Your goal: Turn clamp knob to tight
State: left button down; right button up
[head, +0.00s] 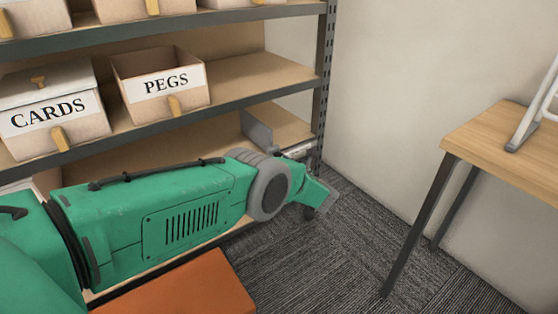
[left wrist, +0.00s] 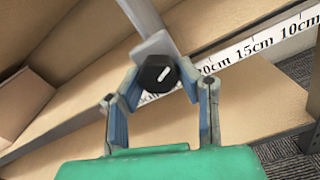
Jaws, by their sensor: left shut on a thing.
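The clamp knob (left wrist: 158,74) is black and round with a white pointer line, seen in the left wrist view. The line slants up to the right. The knob sits on a grey clamp (left wrist: 153,43) at the shelf. In the left wrist view my left gripper (left wrist: 160,82) has one finger on each side of the knob and is shut on it. In the head view my green left arm reaches to the right end of a lower shelf, and its gripper (head: 318,195) is partly hidden by the wrist. The knob cannot be made out there. My right gripper is not in view.
A ruler strip (left wrist: 245,48) with centimetre marks runs along the shelf edge. Boxes marked CARDS (head: 52,112) and PEGS (head: 160,85) stand on the shelf above my arm. A wooden table (head: 510,150) is at right. Carpet between is clear.

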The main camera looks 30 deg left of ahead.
pick_arm(q)
jog(key=shift+f+m, duration=0.1)
jog(key=shift+m, duration=0.2)
jog(key=m, duration=0.4)
jog(key=shift+s+m, duration=0.15)
jog(key=shift+m, duration=0.15)
jog(key=m, duration=1)
jog(key=shift+s+m, duration=0.1)
jog(key=shift+m, duration=0.3)
jog(key=m, duration=0.5)
jog(key=shift+d+m, duration=0.1)
jog(key=shift+m, duration=0.2)
jog(key=c, duration=1.2)
grip_release()
jog(key=shift+r, duration=0.25)
